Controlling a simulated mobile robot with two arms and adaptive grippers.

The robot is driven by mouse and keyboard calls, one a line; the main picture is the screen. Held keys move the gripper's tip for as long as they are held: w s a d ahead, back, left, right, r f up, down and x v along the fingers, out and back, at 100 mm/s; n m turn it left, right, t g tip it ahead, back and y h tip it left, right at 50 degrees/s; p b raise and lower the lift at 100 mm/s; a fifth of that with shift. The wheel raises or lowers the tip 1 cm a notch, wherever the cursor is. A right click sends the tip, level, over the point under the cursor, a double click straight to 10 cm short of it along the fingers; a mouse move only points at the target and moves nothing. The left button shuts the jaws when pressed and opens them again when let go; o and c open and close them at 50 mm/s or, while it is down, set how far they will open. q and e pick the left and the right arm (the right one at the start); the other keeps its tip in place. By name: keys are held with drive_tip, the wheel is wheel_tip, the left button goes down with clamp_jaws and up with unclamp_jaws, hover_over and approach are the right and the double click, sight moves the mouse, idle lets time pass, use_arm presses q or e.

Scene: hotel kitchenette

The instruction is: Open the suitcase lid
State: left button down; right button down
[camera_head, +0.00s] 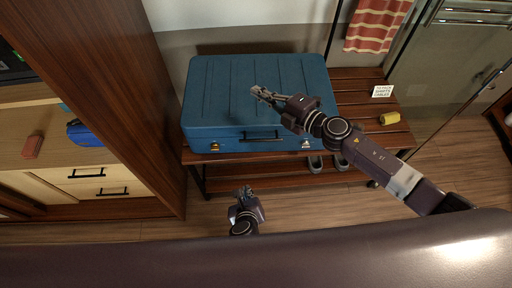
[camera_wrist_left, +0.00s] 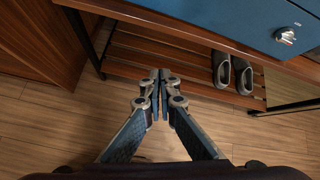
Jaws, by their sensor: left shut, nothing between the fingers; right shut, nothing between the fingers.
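A blue suitcase (camera_head: 225,100) lies flat on a slatted wooden bench, its lid closed. Its front face has a dark handle in the middle and a latch near each end, a brassy one (camera_head: 214,146) on the left and a silvery one (camera_head: 306,144) on the right. The silvery latch also shows in the left wrist view (camera_wrist_left: 285,36). My right gripper (camera_head: 262,94) is shut and empty, over the lid's right half. My left gripper (camera_head: 243,192) is shut and empty, low in front of the bench; its closed fingertips show in the wrist view (camera_wrist_left: 155,78).
The bench (camera_head: 354,101) has a lower slatted shelf with a pair of grey shoes (camera_wrist_left: 232,73). A small sign (camera_head: 382,91) and a yellow object (camera_head: 389,118) sit right of the suitcase. A wooden cabinet (camera_head: 130,90) stands close on the left.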

sight(256, 140)
use_arm(q)
drive_tip(key=w+d+r+m+t, duration=0.2)
drive_tip(key=w+d+r+m, duration=0.15)
drive_tip(key=r, duration=0.55)
drive_tip(key=x, duration=1)
drive_tip(key=shift+m, duration=0.35)
drive_tip(key=shift+w+d+r, duration=0.1)
drive_tip(key=shift+r, duration=0.95)
drive_tip(key=shift+w+d+r, duration=0.1)
drive_tip(key=shift+r, duration=1)
drive_tip(key=shift+w+r, duration=0.15)
drive_tip(key=shift+r, duration=1.2)
use_arm(e)
drive_tip(key=c, duration=2.6)
unclamp_jaws()
drive_tip(key=o, duration=0.5)
